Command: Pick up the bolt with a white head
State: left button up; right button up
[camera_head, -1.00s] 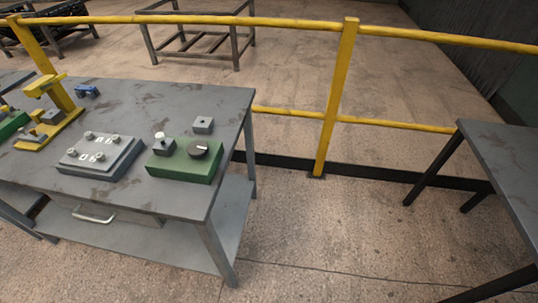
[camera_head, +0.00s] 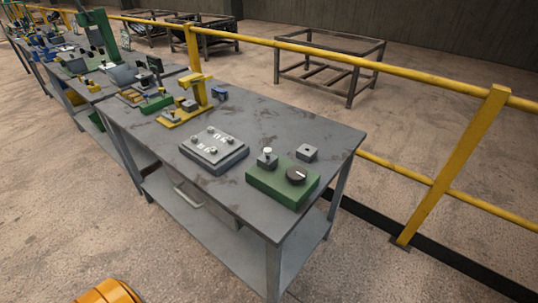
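A small bolt with a white head (camera_head: 267,150) stands upright in a dark grey block (camera_head: 266,161). The green box is near the front right corner of a grey metal table (camera_head: 230,206). The bolt's shank is mostly hidden in the block. Neither of my grippers is in view.
A grey block (camera_head: 307,152) lies behind the green box, and a grey plate with several studs (camera_head: 213,150) is left of it. A yellow stand (camera_head: 190,105) is further back. A yellow railing (camera_head: 440,177) runs behind the table. Floor in front is clear.

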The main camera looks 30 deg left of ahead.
aim_at(267, 150)
jog(key=i+l+u, duration=0.15)
jog(key=u, duration=0.2)
jog(key=i+l+u, duration=0.35)
jog(key=j, duration=0.1)
